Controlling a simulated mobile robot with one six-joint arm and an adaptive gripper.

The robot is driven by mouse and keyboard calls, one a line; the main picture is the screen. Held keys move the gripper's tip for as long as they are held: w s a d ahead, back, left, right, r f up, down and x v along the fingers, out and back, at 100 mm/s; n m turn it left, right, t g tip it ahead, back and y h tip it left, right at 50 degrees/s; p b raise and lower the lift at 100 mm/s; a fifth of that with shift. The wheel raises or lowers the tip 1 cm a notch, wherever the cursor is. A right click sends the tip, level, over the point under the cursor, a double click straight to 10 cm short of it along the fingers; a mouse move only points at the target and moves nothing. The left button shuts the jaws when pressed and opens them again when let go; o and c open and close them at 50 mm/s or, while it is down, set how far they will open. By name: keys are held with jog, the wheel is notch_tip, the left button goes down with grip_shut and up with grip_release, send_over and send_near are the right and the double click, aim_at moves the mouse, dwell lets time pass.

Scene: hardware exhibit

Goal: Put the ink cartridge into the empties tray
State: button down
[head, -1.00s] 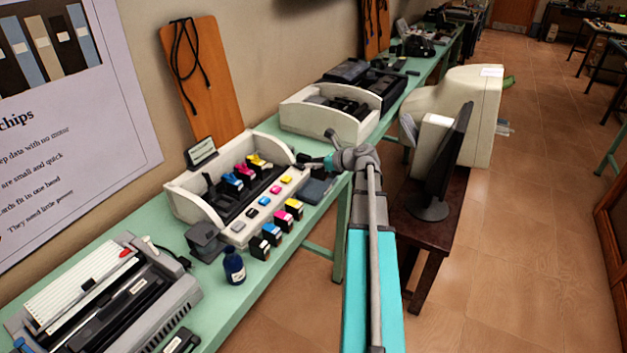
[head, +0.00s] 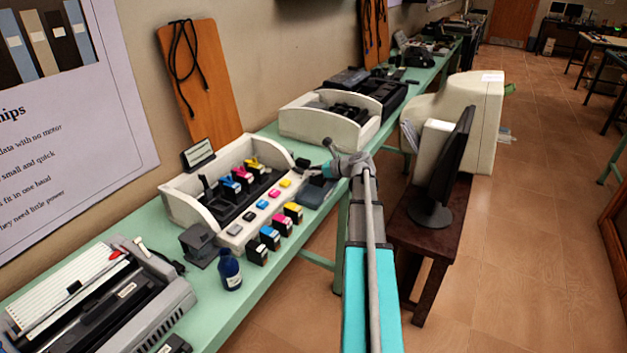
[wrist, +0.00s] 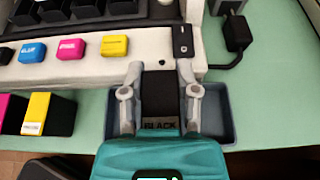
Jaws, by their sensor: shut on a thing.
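My gripper (wrist: 160,88) is shut on a black ink cartridge (wrist: 159,98) labelled BLACK, which sits between the two fingers in the wrist view. The blue-grey empties tray (wrist: 216,112) shows on both sides of the fingers, so the cartridge is over the tray in that view. I cannot tell whether the cartridge touches the tray floor. In the head view my gripper (head: 313,169) is above the tray (head: 316,194), at the right end of the white printer; the held cartridge is small and dark there.
The white printer (head: 177,205) holds several cartridges and has coloured buttons along its front. Several spare cartridges (head: 270,237) stand on the green bench before it. A blue bottle (head: 230,270) stands to the left. A monitor (head: 447,170) stands right of my arm.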

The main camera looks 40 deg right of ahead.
aim_at(314, 178)
jog(key=shift+w+d+f+b, duration=0.3)
jog(key=shift+w+f+b, duration=0.1)
jog(key=shift+f+b, duration=1.65)
jog(key=shift+f, duration=0.15)
jog(key=shift+c, duration=1.8)
grip_release()
jog(key=shift+r, duration=0.2)
jog(key=shift+s+r, duration=0.15)
jog(key=shift+s, duration=0.1)
jog(key=p+v, duration=0.4)
jog(key=v, duration=0.7)
jog(key=shift+s+d+p, duration=0.15)
jog(key=shift+s+p, duration=0.05)
jog(key=shift+p, duration=0.15)
